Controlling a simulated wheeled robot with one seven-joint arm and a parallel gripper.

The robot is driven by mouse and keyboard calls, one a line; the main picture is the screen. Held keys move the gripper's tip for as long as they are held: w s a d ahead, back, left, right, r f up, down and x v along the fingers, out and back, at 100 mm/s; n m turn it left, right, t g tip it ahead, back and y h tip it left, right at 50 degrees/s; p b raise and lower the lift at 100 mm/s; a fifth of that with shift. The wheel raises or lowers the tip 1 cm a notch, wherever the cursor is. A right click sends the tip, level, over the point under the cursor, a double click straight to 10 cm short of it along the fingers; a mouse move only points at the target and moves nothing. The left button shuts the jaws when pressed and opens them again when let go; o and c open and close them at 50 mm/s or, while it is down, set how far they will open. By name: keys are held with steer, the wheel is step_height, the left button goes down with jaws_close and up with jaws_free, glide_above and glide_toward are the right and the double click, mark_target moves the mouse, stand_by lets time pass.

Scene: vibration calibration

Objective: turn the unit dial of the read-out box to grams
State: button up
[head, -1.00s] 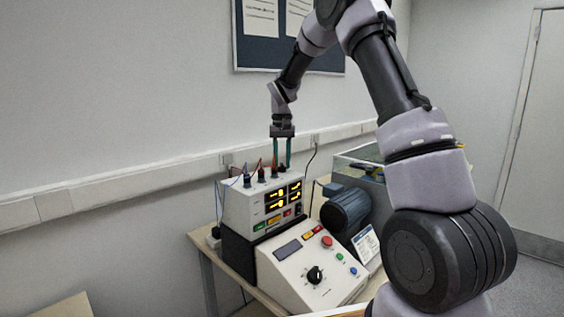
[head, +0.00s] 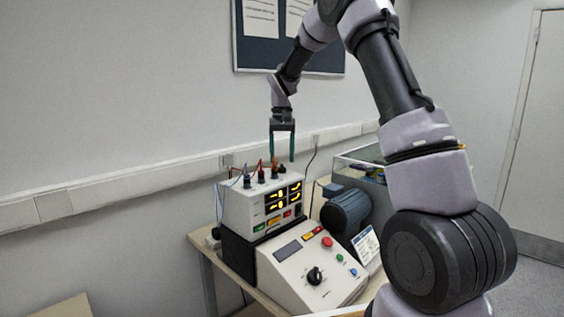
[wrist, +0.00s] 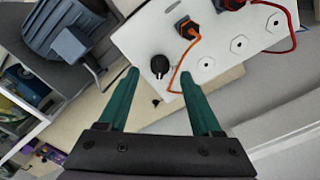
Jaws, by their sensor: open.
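The read-out box (head: 240,208) is a pale box with glowing yellow digits, standing on a dark block on the table. On its top, at the right end of a row of plugs, is a small black dial (head: 282,169). In the wrist view the black dial (wrist: 160,65) lies between the fingertips, with the orange plug beside it. Its unit marks cannot be read. My gripper (head: 282,160) is open and empty, with its green fingers pointing down just above the dial. The fingers also show in the wrist view (wrist: 160,75), apart from the dial.
An orange plug (wrist: 187,28) with its cable stands close to the dial, and a red plug (wrist: 230,4) is beyond it. A sloped console (head: 290,262) with a large black knob (head: 315,275) stands in front. A blue-grey motor (head: 345,208) is at the right.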

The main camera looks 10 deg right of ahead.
mark_target(282, 165)
step_height(282, 165, up, 8)
steer(key=shift+r, duration=0.2)
steer(key=s+d+r+m+t+y, duration=0.1)
steer(key=s+d+r+t, duration=0.1)
steer(key=s+r, duration=0.45)
steer(key=s+d+r+t, duration=0.1)
steer(key=s+d+r, duration=0.15)
steer(key=s, duration=0.75)
steer(key=s+d+f+m+t+y, duration=0.1)
steer(key=s+t, duration=0.3)
steer(key=s, duration=1.3)
steer(key=shift+s+d+f+m, duration=0.35)
steer(key=shift+f+m, duration=0.05)
